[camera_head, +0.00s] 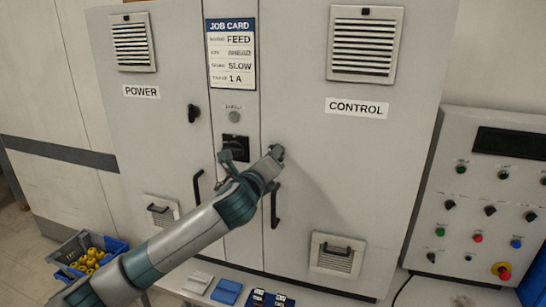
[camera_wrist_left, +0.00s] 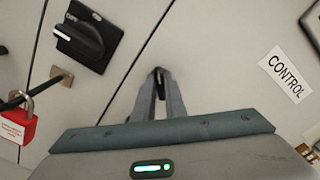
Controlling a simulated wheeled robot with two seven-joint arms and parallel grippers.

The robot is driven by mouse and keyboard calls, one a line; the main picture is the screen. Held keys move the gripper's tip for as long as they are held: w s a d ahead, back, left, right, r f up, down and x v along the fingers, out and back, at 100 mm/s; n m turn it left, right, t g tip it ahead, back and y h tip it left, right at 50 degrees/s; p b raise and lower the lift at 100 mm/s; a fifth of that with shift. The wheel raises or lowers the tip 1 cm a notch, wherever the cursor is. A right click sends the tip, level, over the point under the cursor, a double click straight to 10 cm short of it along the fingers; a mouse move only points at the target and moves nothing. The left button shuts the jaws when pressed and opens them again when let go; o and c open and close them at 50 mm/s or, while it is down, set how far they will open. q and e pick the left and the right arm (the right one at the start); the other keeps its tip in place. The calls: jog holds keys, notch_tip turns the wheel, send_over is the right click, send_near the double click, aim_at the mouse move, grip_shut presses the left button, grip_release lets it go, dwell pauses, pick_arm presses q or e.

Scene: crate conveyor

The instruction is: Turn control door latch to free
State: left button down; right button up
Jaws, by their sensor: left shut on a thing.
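The control door (camera_head: 345,190) is the right-hand grey cabinet door, labelled CONTROL; it looks closed. My left gripper (camera_head: 277,153) reaches its left edge, above the black door handle (camera_head: 275,206). In the left wrist view my left gripper (camera_wrist_left: 160,78) is shut on the small dark control door latch (camera_wrist_left: 160,90). The fingers cover most of the latch, so its exact angle is hard to tell. In the head view the latch is largely hidden by the gripper. My right gripper does not show.
A black rotary switch (camera_wrist_left: 85,38) sits left of the latch. A red padlock (camera_wrist_left: 17,122) hangs at the wrist view's left edge. The power door (camera_head: 150,130) has its own latch (camera_head: 194,113).

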pick_arm(q)
jog(key=n, duration=0.9)
jog(key=shift+a+f, duration=0.15)
jog(key=shift+f, duration=0.05)
dwell(0.4)
jog(key=c, duration=1.8)
grip_release()
jog(key=b+v, duration=0.5)
jog(key=v, duration=1.2)
jog(key=shift+s+b, duration=0.15)
jog(key=shift+b, duration=0.25)
